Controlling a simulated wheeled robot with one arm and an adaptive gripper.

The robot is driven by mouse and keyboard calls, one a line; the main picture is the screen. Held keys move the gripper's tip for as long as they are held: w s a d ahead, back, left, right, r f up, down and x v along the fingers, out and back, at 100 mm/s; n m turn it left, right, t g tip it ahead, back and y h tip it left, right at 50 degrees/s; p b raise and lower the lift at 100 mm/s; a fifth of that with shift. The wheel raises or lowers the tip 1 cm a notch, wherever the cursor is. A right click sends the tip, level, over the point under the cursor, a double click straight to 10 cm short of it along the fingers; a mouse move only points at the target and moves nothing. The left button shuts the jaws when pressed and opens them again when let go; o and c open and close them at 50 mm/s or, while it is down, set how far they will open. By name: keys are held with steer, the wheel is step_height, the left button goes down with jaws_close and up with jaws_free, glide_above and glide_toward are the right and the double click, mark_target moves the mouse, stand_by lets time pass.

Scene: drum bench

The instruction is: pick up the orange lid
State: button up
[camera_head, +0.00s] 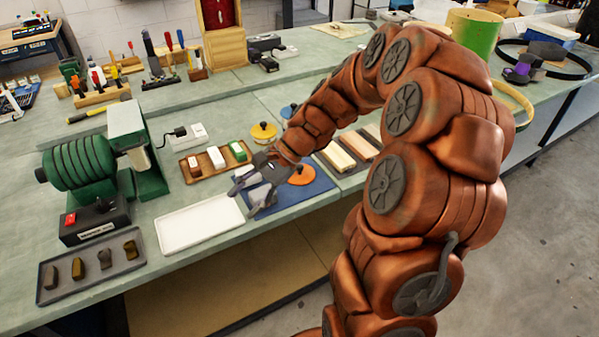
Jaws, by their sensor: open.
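An orange lid (304,176) lies on a dark blue mat (318,193) near the front edge of the bench. It is partly hidden behind the end of my arm. My gripper (243,198) is open and looks empty, left of the orange lid over the left part of the mat. Its fingers point left and down, toward the white tray. I cannot tell its exact height above the mat.
A white tray (200,228) lies left of the mat. A wooden tray (190,177) with several blocks, a yellow lid (264,133) and a blue lid (288,110) are behind it. A green grinder (80,170) stands at left. Long bars (338,157) lie right.

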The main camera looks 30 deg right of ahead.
steer(key=w+d+f+m+t+y, duration=0.1)
steer(key=w+d+f+m+t, duration=0.1)
steer(key=w+d+m, duration=0.3)
steer(key=w+d+f+m+t, duration=0.1)
steer(key=w+d+m+t, duration=0.1)
steer(key=d, duration=0.5)
steer(key=m+t+h+p, duration=0.1)
steer(key=m+t+h, duration=0.1)
steer(key=m+t, duration=0.45)
glide_toward(301, 166)
steer(key=w, duration=0.1)
steer(key=w+a+m+g, duration=0.1)
steer(key=shift+w+a+g, duration=0.25)
steer(key=shift+w+a, duration=0.05)
steer(key=shift+a, duration=0.05)
steer(key=shift+w+d+f, duration=0.1)
steer(key=shift+f, duration=0.05)
steer(key=shift+p+x, duration=0.7)
steer(key=shift+x, duration=0.8)
steer(key=shift+p+x, duration=0.8)
steer(key=shift+x, duration=1.45)
steer(key=shift+c, duration=0.2)
jaws_close()
